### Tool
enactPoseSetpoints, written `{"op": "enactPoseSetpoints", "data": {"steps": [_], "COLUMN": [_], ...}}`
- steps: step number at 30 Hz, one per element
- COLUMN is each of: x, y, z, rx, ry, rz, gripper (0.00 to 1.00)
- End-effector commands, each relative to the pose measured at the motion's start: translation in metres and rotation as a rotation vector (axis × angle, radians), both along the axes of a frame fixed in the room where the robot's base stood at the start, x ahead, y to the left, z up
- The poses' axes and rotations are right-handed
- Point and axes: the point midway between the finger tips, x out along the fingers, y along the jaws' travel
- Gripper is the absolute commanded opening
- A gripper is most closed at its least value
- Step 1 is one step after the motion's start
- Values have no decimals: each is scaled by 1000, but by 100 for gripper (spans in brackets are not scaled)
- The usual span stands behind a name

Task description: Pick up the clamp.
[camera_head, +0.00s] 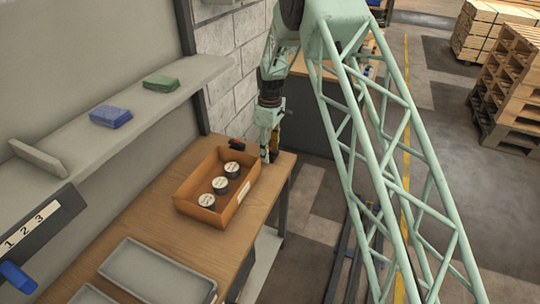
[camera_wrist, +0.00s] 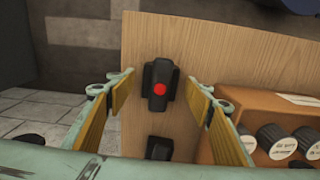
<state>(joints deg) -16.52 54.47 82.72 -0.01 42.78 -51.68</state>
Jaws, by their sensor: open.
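A black clamp-like piece with a round red spot (camera_wrist: 161,78) lies on the wooden bench top, between my fingertips as seen in the wrist view. A second black piece (camera_wrist: 158,147) lies nearer my palm, partly hidden at its lower edge. I cannot tell whether the two are joined. In the head view a dark item (camera_head: 237,144) shows on the bench just behind the orange box. My gripper (camera_wrist: 161,86) is open, with yellow-padded fingers apart on either side of the red-spotted piece, not visibly touching it. In the head view my gripper (camera_head: 268,155) is at the bench's far right corner.
An orange box (camera_head: 186,206) with several dark, pale-topped round items stands close beside my gripper; it also shows in the wrist view (camera_wrist: 225,98). Grey trays (camera_head: 150,285) lie at the bench's near end. A shelf (camera_head: 60,150) with blue and green packs runs above.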

Motion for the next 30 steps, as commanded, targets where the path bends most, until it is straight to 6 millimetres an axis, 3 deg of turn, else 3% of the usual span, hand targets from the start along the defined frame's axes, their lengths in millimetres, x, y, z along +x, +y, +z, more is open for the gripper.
{"op": "enactPoseSetpoints", "data": {"steps": [12,22,30], "x": [0,0,0], "y": [0,0,0], "z": [0,0,1], "rx": [0,0,0], "ry": [0,0,0], "rz": [0,0,0], "gripper": [48,18,16]}}
